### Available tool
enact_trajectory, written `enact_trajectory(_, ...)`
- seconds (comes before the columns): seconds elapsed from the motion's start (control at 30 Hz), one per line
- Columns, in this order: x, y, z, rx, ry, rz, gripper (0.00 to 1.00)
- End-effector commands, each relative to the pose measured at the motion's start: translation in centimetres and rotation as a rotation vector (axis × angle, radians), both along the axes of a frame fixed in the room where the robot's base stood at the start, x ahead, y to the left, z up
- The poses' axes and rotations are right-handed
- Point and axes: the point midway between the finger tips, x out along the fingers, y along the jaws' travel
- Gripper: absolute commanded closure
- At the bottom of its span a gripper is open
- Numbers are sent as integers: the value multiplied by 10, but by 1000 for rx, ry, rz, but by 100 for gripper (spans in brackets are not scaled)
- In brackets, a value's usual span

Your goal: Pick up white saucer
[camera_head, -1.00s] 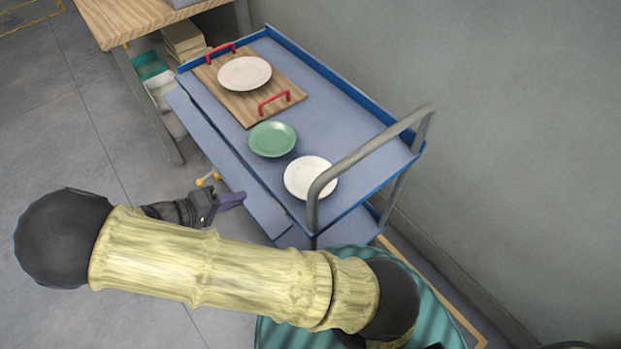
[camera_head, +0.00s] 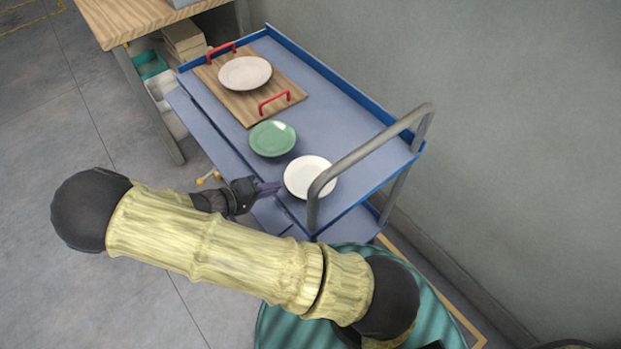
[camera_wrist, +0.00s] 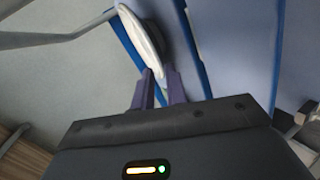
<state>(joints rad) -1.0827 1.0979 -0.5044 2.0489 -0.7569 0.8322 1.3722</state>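The white saucer (camera_head: 311,177) lies on the blue top shelf of the trolley, close to its grey handle, in the head view. My gripper (camera_head: 276,187) is at the saucer's left edge. In the wrist view the saucer (camera_wrist: 146,34) shows edge-on beyond the two purple fingers. My gripper (camera_wrist: 159,76) is open there, with the near rim of the saucer at or between the fingertips. I cannot tell whether a finger touches it.
A green plate (camera_head: 272,139) lies just behind the saucer. A second whitish plate (camera_head: 245,73) lies on a wooden tray (camera_head: 241,105) with red handles. The trolley's grey handle (camera_head: 372,150) rises to the right of the saucer. A wooden table (camera_head: 128,22) stands back left.

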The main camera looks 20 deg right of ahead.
Motion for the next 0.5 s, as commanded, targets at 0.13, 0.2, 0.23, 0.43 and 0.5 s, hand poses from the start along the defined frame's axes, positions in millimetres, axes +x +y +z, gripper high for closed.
enact_trajectory(0.13, 5, -15, -5, -2, 1, -4, 86)
enact_trajectory(0.2, 9, -24, -9, -3, 2, -5, 86)
enact_trajectory(0.23, 11, -28, -11, -3, 2, -5, 86)
enact_trajectory(0.43, 15, -45, -19, -2, 1, -2, 86)
enact_trajectory(0.5, 16, -45, -20, -1, 0, -1, 86)
